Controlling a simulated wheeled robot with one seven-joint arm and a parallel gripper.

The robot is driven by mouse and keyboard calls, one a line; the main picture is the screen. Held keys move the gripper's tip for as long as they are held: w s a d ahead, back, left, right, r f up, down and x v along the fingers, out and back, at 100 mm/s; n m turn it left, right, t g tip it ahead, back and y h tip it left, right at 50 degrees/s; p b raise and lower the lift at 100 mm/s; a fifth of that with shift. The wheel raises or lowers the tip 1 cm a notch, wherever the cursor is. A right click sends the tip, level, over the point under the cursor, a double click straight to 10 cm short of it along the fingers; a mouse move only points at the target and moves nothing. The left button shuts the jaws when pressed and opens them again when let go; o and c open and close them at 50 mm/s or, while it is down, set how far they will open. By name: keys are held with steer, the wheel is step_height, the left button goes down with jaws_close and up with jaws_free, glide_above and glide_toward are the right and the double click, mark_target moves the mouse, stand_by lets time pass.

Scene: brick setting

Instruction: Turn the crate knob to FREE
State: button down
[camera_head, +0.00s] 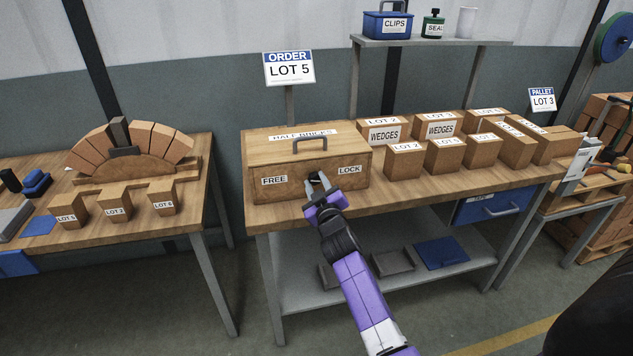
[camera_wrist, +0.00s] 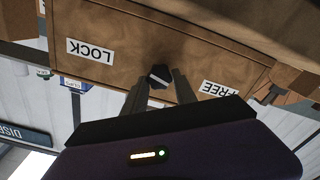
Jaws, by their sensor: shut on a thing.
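The crate (camera_head: 345,158) is a wooden box with a HALF BRICKS label and a handle on its lid. Its front carries a FREE label (camera_head: 274,181) at left and a LOCK label (camera_head: 349,169) at right. The small dark knob (camera_wrist: 160,74) sits on the front between the labels. My gripper (camera_head: 318,184) is at the crate's front, its fingers on either side of the knob. In the wrist view, which is upside down, my gripper (camera_wrist: 160,84) is shut on the knob. A pale mark shows on the knob, but its pointing direction is unclear.
Several LOT-labelled boxes (camera_head: 444,155) stand right of the crate on the workbench (camera_head: 400,194). An ORDER LOT 5 sign (camera_head: 289,69) rises behind it. A left table (camera_head: 110,235) holds a brick arch (camera_head: 130,150) and small blocks. The floor gap between the tables is clear.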

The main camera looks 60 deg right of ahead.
steer(key=shift+f+n, duration=0.1)
steer(key=shift+n, duration=1)
steer(key=c, duration=1)
jaws_free()
steer(key=b+v, duration=0.1)
steer(key=v, duration=0.7)
